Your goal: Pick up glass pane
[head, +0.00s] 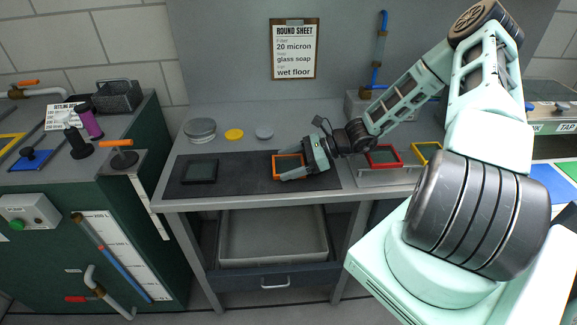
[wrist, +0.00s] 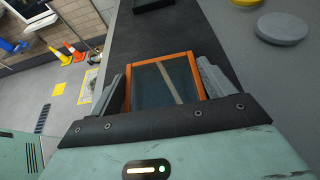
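An orange-framed square pane (head: 276,167) is over the right part of the dark mat, at my gripper. In the wrist view the orange-framed pane (wrist: 150,88) shows dark glass with a pale diagonal stripe, and its near edge is hidden by my gripper. My gripper (head: 290,165) has one finger on each side of the frame, also in the wrist view (wrist: 162,80). The fingers look spread, with a thin gap at the left and the right finger very close to the frame. I cannot tell whether the pane rests on the mat. A dark square plate (head: 199,171) lies further left.
The dark mat (head: 235,180) covers the bench front. Grey discs (head: 200,129) and a yellow disc (head: 234,134) lie behind it. A red frame (head: 383,156) and a yellow frame (head: 425,152) sit on a rack to the right. An open grey drawer (head: 272,237) is below.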

